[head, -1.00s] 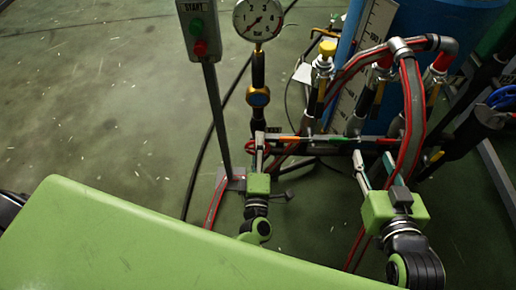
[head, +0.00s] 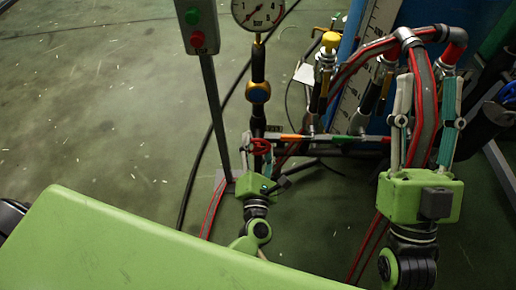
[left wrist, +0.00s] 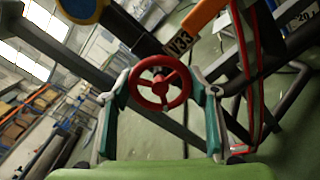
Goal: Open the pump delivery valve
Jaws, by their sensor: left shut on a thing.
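The wheel shows small in the head view (head: 261,146). My left gripper (head: 258,148) is shut on the wheel, with one finger at each side of its rim. My right gripper (head: 427,105) is at the right in the head view. Its fingers are wide apart, and a grey hose with red stripes passes between or behind them; I cannot tell whether they touch it.
A pressure gauge (head: 258,12) stands above the valve's pipe. A post with a green and a red button (head: 196,25) stands left of it. A yellow-topped fitting (head: 331,41) and a blue tank (head: 401,38) are to the right. The floor at left is clear.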

